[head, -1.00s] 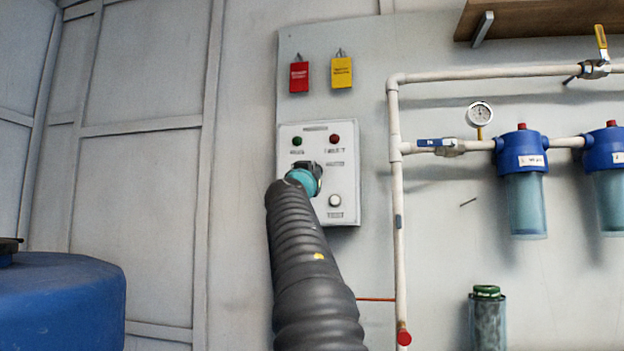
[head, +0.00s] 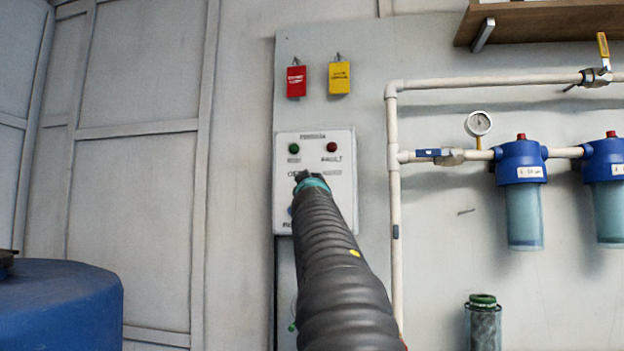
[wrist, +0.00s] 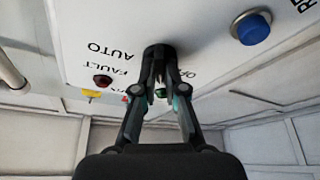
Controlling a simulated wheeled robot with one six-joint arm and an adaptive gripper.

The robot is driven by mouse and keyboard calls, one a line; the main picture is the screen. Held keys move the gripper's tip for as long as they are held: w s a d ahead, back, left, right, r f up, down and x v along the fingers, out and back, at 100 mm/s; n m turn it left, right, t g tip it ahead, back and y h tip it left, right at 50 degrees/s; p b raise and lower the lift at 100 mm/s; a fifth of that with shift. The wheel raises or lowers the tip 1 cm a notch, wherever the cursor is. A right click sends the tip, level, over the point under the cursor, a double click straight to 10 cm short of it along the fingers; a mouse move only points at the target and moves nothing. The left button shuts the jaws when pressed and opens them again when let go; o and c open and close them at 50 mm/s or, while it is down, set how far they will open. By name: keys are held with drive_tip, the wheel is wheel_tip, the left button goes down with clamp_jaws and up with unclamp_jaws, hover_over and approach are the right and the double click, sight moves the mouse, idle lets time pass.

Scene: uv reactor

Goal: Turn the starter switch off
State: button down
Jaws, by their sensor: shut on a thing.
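The starter switch is a black rotary knob (wrist: 159,50) on a white control panel (head: 342,202), between the lettering "AUTO" and "OFF". The panel also shows in the wrist view (wrist: 205,30). My gripper (wrist: 160,82) is shut on the knob, one finger on each side. In the head view my arm comes up from below and ends at the panel's middle, with my gripper (head: 305,178) mostly hidden there. The knob's exact pointing direction is hidden by the fingers.
The panel has a green lamp (head: 294,149), a red fault lamp (head: 331,147) and a blue button (wrist: 251,27). Red (head: 296,81) and yellow (head: 339,77) tags hang above. White pipes (head: 393,200) and blue filter housings (head: 520,160) are at right, a blue barrel (head: 60,305) at left.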

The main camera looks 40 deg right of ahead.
drive_tip(key=shift+r, duration=0.1)
idle(0.3)
drive_tip(key=c, duration=1.2)
unclamp_jaws()
drive_tip(key=shift+c, duration=0.2)
drive_tip(key=shift+a, duration=0.1)
drive_tip(key=v, duration=0.7)
drive_tip(key=shift+s, duration=0.15)
